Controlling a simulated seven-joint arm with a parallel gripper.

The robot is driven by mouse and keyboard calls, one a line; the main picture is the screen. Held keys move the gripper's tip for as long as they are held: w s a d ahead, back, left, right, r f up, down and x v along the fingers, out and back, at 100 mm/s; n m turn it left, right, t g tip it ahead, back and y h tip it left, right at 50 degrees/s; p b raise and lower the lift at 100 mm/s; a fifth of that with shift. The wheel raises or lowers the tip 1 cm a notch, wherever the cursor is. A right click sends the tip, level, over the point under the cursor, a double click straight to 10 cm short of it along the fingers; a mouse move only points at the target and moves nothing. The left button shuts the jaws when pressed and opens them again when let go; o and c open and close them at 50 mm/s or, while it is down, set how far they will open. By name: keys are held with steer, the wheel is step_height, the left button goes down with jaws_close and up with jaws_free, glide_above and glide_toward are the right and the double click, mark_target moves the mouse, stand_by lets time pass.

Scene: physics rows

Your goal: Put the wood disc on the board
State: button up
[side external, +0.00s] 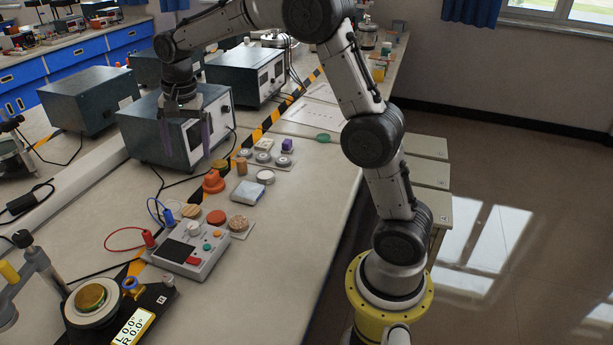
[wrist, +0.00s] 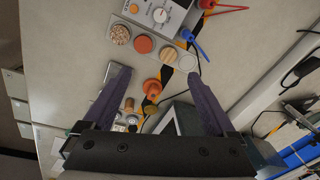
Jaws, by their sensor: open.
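The wood disc (side external: 190,211) is light tan and lies at the left of a row with a red-orange disc and a speckled disc. In the wrist view the wood disc (wrist: 168,54) is beyond the fingertips, with a pale round spot (wrist: 188,62) beside it. A pale grey strip (side external: 247,234) shows under the row. A second grey board (side external: 268,158), with small grey discs and a purple piece, lies farther back. I cannot tell which is the task's board. My gripper (side external: 186,148) is open and empty, above the bench before a metal box; its fingers also show in the wrist view (wrist: 155,77).
A grey meter box (side external: 188,250) with red and blue leads stands near the row. An orange knob-like piece (side external: 213,182), a small pale box (side external: 248,191), a white disc (side external: 265,177) and a cork-coloured cylinder (side external: 242,168) lie nearby. The bench's right part is clear.

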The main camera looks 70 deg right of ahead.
steer(key=s+a+r+n+t, duration=0.15)
steer(key=s+r+n, duration=0.25)
steer(key=s, duration=0.5)
steer(key=s+a+r+n+t, duration=0.1)
steer(key=s+a+r+n, duration=0.2)
steer(key=s, duration=0.5)
steer(key=s+a+f+n+t, duration=0.1)
steer(key=s+f+n, duration=0.1)
steer(key=s, duration=0.5)
steer(key=s+f+n, duration=0.2)
steer(key=s+n, duration=0.2)
steer(key=s, duration=0.3)
steer(key=shift+a+n+t, duration=0.3)
steer(key=shift+a+t, duration=0.05)
